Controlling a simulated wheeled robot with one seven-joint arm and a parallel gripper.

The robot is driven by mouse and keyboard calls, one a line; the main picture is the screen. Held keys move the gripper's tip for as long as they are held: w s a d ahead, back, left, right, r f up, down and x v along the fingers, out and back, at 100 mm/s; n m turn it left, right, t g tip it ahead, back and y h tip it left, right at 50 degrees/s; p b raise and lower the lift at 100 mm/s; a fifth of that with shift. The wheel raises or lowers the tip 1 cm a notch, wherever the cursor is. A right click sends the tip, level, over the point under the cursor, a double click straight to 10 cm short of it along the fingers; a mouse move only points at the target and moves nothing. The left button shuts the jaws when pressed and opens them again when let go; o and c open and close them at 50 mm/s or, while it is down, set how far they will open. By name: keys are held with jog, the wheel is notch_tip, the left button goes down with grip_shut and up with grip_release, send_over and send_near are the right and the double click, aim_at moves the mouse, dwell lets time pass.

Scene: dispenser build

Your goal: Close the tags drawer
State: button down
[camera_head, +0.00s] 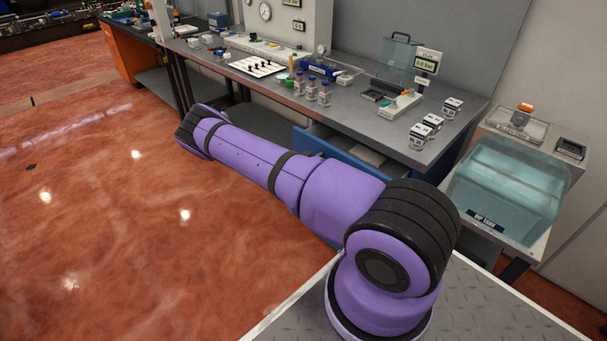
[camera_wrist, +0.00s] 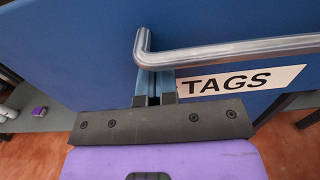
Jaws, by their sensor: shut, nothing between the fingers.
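The tags drawer (camera_wrist: 75,50) has a blue front that fills much of the wrist view, with a white TAGS label (camera_wrist: 240,80) and a bent metal bar handle (camera_wrist: 230,48). In the head view the blue drawer (camera_head: 345,158) stands out from under the bench, open, with something pale inside. My gripper (camera_wrist: 154,88) is shut and empty, its fingertips close to the drawer front, just below the left bend of the handle. I cannot tell whether they touch. In the head view my purple arm covers part of the drawer, and the gripper is not visible.
The grey workbench (camera_head: 455,140) above the drawer carries vials (camera_head: 312,88), small labelled boxes (camera_head: 420,135) and instruments. A teal-lidded water bath (camera_head: 510,190) stands to its right. The red floor (camera_head: 100,230) at left is open.

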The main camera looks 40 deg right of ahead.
jog(key=d, duration=1)
jog(key=shift+w+d, duration=0.15)
jog(key=shift+d+r, duration=0.1)
jog(key=shift+d, duration=0.1)
jog(key=shift+d+r, duration=0.1)
jog(key=shift+w+a, duration=0.1)
jog(key=shift+a, duration=0.25)
jog(key=a, duration=1.4)
jog(key=shift+s+f, duration=0.25)
jog(key=shift+s, duration=0.05)
